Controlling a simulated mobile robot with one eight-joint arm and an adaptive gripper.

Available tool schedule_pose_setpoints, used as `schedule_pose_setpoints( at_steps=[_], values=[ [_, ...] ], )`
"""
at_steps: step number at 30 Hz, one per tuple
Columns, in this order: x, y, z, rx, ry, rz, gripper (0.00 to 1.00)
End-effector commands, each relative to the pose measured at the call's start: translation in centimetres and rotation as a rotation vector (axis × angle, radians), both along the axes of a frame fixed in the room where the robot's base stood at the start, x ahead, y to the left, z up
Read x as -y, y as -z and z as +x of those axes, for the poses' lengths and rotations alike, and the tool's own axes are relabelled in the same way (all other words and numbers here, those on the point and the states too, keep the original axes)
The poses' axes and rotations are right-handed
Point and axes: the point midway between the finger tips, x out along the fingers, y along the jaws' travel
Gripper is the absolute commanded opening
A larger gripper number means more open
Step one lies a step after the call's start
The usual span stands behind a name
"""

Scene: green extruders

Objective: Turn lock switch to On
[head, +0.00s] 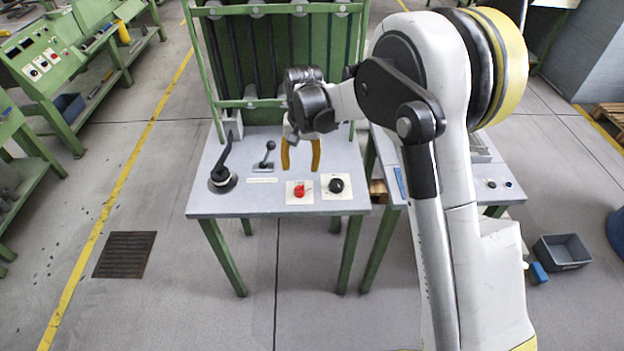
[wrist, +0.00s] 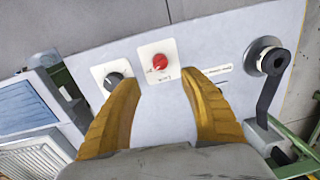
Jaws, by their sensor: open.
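A red rotary switch (head: 299,191) sits on a white square plate near the front edge of the grey table (head: 265,205). A black rotary knob (head: 336,185) on its own white plate is just to its right. In the wrist view the red switch (wrist: 160,61) is ahead of the fingertips, and the black knob (wrist: 114,80) is beside the left finger. I cannot read which label says lock or On. My gripper (head: 300,160), with yellow fingers, is open and empty, pointing down above the table behind the two plates. Its fingertips also show in the wrist view (wrist: 161,82).
A large black lever (head: 226,160) stands on the table's left side. A smaller black-knobbed lever (head: 267,158) is between it and my gripper. A green frame (head: 285,55) rises behind the table. Another table (head: 455,185) adjoins on the right. Open floor lies in front.

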Motion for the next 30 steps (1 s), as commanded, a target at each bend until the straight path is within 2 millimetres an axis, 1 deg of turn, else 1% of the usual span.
schedule_pose_setpoints(
  at_steps=[5, 8, 12, 15, 18, 23, 30],
  values=[
    [-0.3, 2.0, 0.1, -0.007, 0.001, -0.001, 0.51],
    [-0.4, 3.8, 0.1, -0.006, 0.001, -0.001, 0.51],
    [-0.5, 6.8, 0.1, -0.006, 0.001, -0.001, 0.51],
    [-0.6, 8.6, 0.2, -0.006, 0.002, -0.001, 0.51],
    [-0.7, 10.0, 0.2, -0.005, 0.002, -0.001, 0.51],
    [-0.7, 11.1, 0.1, -0.005, 0.002, 0.000, 0.51],
    [-0.7, 11.2, 0.1, -0.005, 0.001, 0.000, 0.51]
  ],
)
